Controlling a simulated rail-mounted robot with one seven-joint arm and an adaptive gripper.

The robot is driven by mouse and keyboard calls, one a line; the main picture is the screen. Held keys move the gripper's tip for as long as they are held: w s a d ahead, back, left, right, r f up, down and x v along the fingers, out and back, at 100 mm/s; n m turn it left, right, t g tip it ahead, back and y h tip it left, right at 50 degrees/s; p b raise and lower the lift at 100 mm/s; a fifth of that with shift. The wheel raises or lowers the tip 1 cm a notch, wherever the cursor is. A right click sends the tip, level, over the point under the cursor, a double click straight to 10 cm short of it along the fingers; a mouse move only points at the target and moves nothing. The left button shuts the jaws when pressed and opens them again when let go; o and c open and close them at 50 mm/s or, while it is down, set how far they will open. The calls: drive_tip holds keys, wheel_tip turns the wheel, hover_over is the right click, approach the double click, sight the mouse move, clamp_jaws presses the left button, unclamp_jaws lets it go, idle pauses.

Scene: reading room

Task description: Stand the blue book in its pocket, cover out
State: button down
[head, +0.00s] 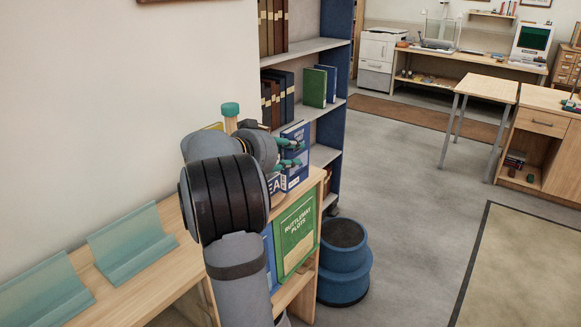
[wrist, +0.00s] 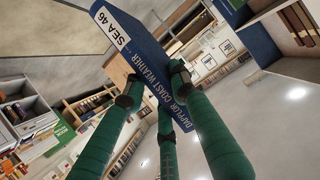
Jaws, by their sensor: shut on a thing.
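The blue book (head: 299,134) is held upright above the low wooden stand, its cover with white lettering partly showing in the head view. In the wrist view the book (wrist: 155,62) shows its spine, reading "Dapplor Coast Weather", with a white "SEA 46" label. My gripper (head: 290,154) is shut on it, green fingers on both sides; they also show in the wrist view (wrist: 152,86). The wooden stand (head: 300,296) has a green book (head: 297,233) in its front, cover out. A blue item (head: 269,256) beside it is mostly hidden by my arm. I cannot see an empty pocket.
A blue round step stool (head: 343,262) stands right of the stand. A tall blue bookcase (head: 337,75) rises behind. Two teal holders (head: 130,240) lie on the bench at left. A yellow item (head: 215,126) and a teal-topped peg (head: 230,112) are behind my arm. The right floor is open.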

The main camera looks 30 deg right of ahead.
drive_tip(key=shift+w+a+r+p, duration=0.25)
drive_tip(key=shift+w+a+p, duration=0.1)
drive_tip(key=shift+w+p, duration=0.4)
drive_tip(key=w+a+p, duration=0.4)
drive_tip(key=w+p, duration=0.6)
drive_tip(key=p, duration=0.1)
drive_tip(key=f+b, duration=0.5)
drive_tip(key=b, duration=0.2)
drive_tip(key=shift+s+d+f, duration=0.1)
drive_tip(key=shift+s+f, duration=0.1)
drive_tip(key=shift+f, duration=0.2)
drive_tip(key=c, duration=1.3)
unclamp_jaws()
drive_tip(key=shift+c, duration=0.2)
drive_tip(key=shift+f, duration=0.1)
drive_tip(key=v, duration=1.2)
